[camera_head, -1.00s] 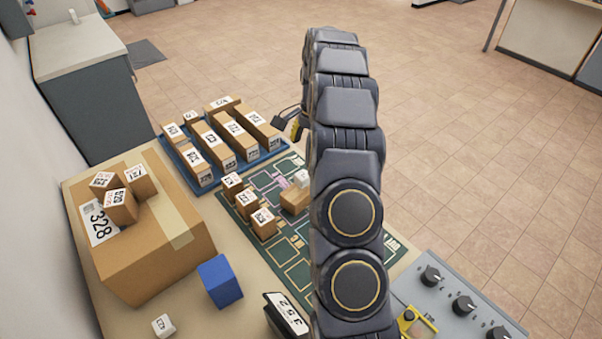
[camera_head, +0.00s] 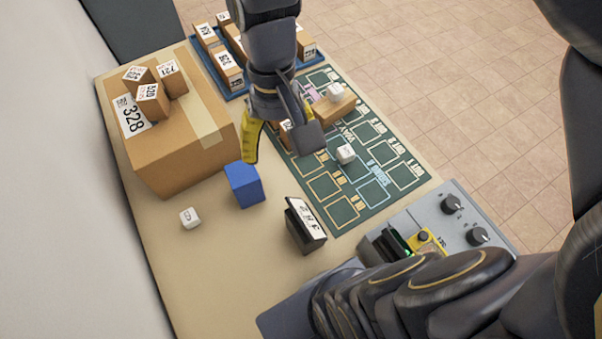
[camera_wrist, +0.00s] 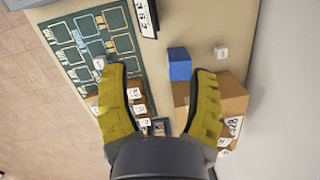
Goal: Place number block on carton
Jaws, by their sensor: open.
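A small white number block (camera_head: 190,217) lies on the bare table near its left edge; it also shows in the wrist view (camera_wrist: 221,51). A second white block (camera_head: 346,154) lies on the green mat. A third white block (camera_head: 335,92) sits on a small brown carton (camera_head: 338,107) on the mat. A large carton (camera_head: 175,165) labelled 328 stands at the left with several small boxes on top. My gripper (camera_head: 280,142) is open and empty above the table, between the large carton and the mat, and hides some small boxes. Its yellow fingers (camera_wrist: 160,98) are spread wide.
A blue cube (camera_head: 245,184) stands before the large carton. A dark number display (camera_head: 305,224) stands to its right. A grey control panel (camera_head: 455,215) is at the front right. Blue trays of boxes are at the back. The table around the left white block is clear.

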